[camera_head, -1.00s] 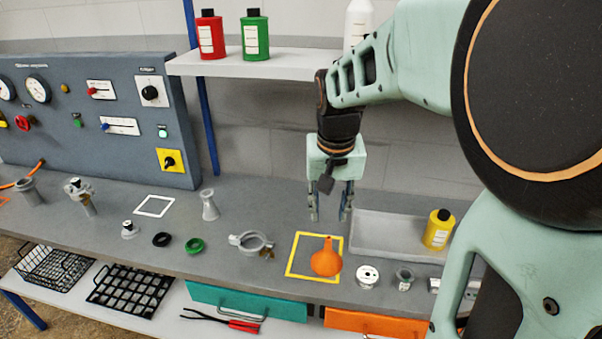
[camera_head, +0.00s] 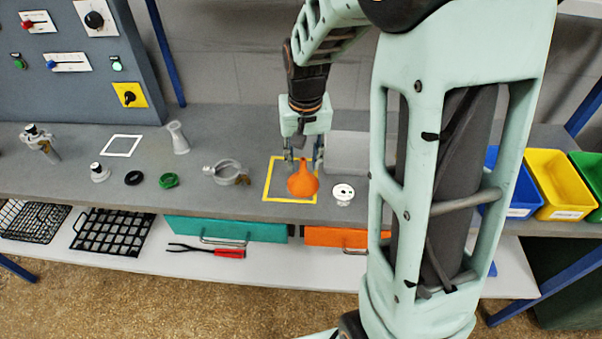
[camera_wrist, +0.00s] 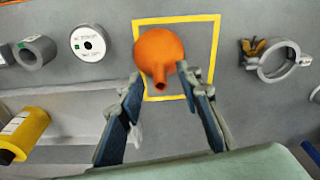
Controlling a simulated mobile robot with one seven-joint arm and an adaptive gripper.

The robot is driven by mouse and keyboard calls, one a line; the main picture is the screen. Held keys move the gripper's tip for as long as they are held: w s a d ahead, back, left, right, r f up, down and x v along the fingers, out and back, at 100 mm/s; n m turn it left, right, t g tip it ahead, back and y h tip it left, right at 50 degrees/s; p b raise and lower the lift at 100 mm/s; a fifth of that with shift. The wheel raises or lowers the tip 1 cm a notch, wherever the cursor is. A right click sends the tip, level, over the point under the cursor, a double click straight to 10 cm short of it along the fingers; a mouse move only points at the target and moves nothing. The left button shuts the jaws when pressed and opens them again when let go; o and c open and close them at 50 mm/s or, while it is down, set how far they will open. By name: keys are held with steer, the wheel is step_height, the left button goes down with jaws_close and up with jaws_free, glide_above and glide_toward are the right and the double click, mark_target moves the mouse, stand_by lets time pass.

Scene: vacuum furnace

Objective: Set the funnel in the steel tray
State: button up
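The orange funnel (camera_head: 303,183) stands mouth down with its spout up, inside a yellow square outline on the grey bench. My gripper (camera_head: 303,163) is open just above and behind it. In the wrist view, the funnel (camera_wrist: 158,52) shows its spout toward the camera, between the spread fingertips (camera_wrist: 160,84). I cannot tell whether a finger touches it. The steel tray (camera_head: 346,150) is right of the funnel, mostly hidden behind my arm in the head view. The tray's edge shows in the wrist view (camera_wrist: 75,96) at lower left, with a yellow bottle (camera_wrist: 22,133) in it.
A white-faced spool (camera_head: 342,192) stands right of the outline. A ring clamp (camera_head: 226,173) with a brass wing nut lies left of it. A green ring (camera_head: 169,180) and a black ring (camera_head: 133,178) lie further left. An empty white outline (camera_head: 124,145) marks clear bench.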

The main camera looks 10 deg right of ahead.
steer(key=shift+f, duration=0.15)
jaws_close()
stand_by(0.4)
